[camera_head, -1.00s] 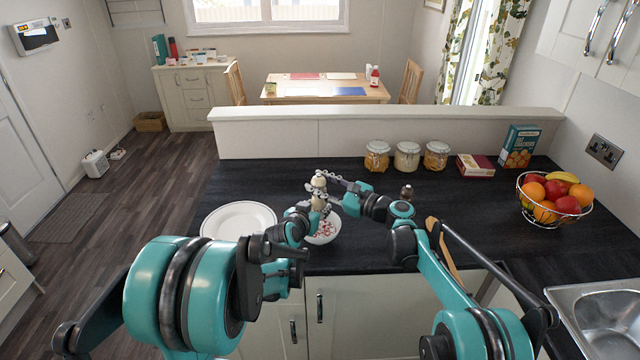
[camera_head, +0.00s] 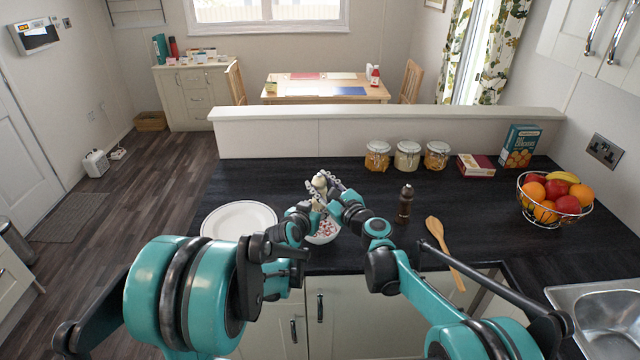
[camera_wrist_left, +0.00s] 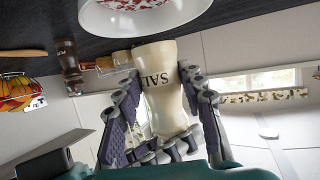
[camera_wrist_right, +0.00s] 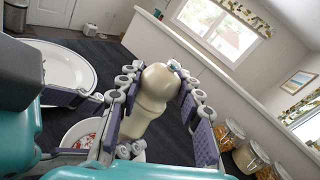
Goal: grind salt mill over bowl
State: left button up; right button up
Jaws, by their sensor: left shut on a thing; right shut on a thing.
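The cream salt mill (camera_wrist_left: 160,80) is held over the white bowl (camera_head: 327,236), which has red and white contents. The word SAL shows on the mill in the left wrist view. My left gripper (camera_wrist_left: 155,95) is shut on the mill's body. My right gripper (camera_wrist_right: 155,95) is shut on the mill's rounded top, shown in the right wrist view (camera_wrist_right: 155,82). In the head view both grippers (camera_head: 312,200) (camera_head: 335,188) meet around the mill and hide much of it. The bowl also shows in both wrist views (camera_wrist_left: 150,25) (camera_wrist_right: 80,135).
A white plate (camera_head: 238,207) lies left of the bowl. A dark pepper mill (camera_head: 405,203) and a wooden spoon (camera_head: 445,253) are to the right. Several jars (camera_head: 407,156), boxes (camera_head: 476,165) and a fruit basket (camera_head: 555,217) stand farther back and right. The dark worktop between them is clear.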

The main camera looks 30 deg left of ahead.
jog(key=o, duration=1.2)
jog(key=shift+c, duration=0.2)
jog(key=shift+d, duration=0.1)
jog(key=v, duration=1.1)
jog(key=shift+s+d, duration=0.25)
jog(key=shift+d, duration=0.05)
